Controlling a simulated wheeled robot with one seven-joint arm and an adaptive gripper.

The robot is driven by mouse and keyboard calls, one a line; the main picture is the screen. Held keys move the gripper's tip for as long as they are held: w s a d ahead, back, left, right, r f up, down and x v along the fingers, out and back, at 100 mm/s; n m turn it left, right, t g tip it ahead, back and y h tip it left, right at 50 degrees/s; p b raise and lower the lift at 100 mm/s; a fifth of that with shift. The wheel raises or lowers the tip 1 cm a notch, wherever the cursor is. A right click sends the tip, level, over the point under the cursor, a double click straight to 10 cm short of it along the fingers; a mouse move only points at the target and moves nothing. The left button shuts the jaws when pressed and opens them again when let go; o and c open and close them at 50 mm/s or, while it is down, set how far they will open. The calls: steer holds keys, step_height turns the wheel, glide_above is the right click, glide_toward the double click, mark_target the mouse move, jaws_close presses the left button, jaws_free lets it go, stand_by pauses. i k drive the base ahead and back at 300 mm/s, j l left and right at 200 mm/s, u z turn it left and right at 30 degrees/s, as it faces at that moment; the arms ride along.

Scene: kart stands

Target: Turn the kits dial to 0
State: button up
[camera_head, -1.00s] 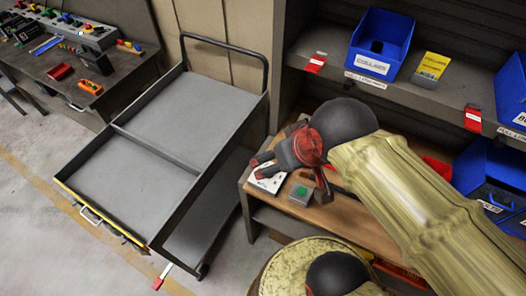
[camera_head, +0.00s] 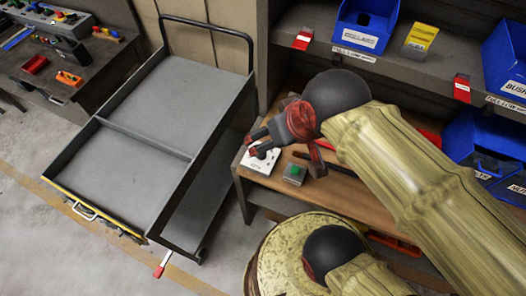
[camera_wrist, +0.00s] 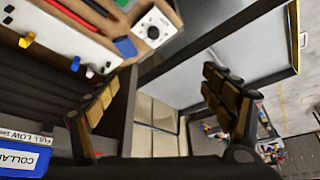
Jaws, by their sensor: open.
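The dial (camera_wrist: 153,32) is a dark round knob on a small white plate at the top of the wrist view. Its markings are too small to read. In the head view the white plate (camera_head: 262,163) lies on the near left corner of the wooden bench top, and my gripper partly covers it. My gripper (camera_head: 256,142) hangs above the plate, apart from it as far as I can tell. In the wrist view my gripper (camera_wrist: 160,100) has its two fingers spread wide with nothing between them.
A grey box with a green button (camera_head: 295,172) sits close beside the plate on the wooden bench (camera_head: 345,205). A grey two-bay cart (camera_head: 148,135) stands left of the bench. Blue bins (camera_head: 367,27) stand on the shelf above. Open floor (camera_head: 30,245) lies at lower left.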

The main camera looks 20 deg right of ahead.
mark_target(262, 156)
steer(key=z, duration=0.15)
steer(key=k+l+z, duration=0.15)
steer(key=z, duration=0.2)
steer(key=k+l+z, duration=0.1)
steer(key=z, duration=0.3)
steer(key=l, duration=0.1)
